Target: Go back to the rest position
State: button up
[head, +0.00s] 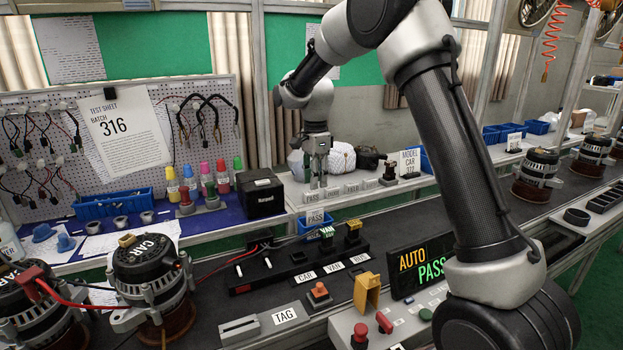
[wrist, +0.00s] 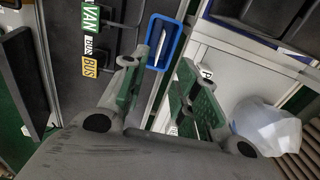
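My gripper (head: 317,178) points down over the back bench, close to the row of labelled stamps and beside the PASS label (head: 315,216). In the wrist view its two green-padded fingers (wrist: 163,95) stand apart. Nothing shows held between them. My arm reaches from the lower right, up and over to the back bench, and hides part of the line.
Alternators (head: 150,275) stand at the left, one tagged CAR. A black CAR, VAN, BUS panel (head: 298,267) and an AUTO PASS display (head: 420,266) sit in front. A white bag (head: 341,157) and a MODEL CAR card (head: 410,163) are near the gripper.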

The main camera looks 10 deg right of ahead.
jog(key=s+d+r+n+t, duration=0.1)
jog(key=s+d+r+n, duration=0.2)
jog(key=s, duration=0.9)
jog(key=s+d+r+n+t, duration=0.2)
jog(key=s+d+r+n, duration=0.2)
jog(key=s, duration=0.9)
jog(key=s+d+r+n+t, duration=0.1)
jog(key=s+d+r+n, duration=0.3)
jog(key=s+d+n, duration=0.4)
jog(key=s, duration=0.5)
jog(key=shift+r+n, duration=0.25)
jog(key=shift+n, duration=0.15)
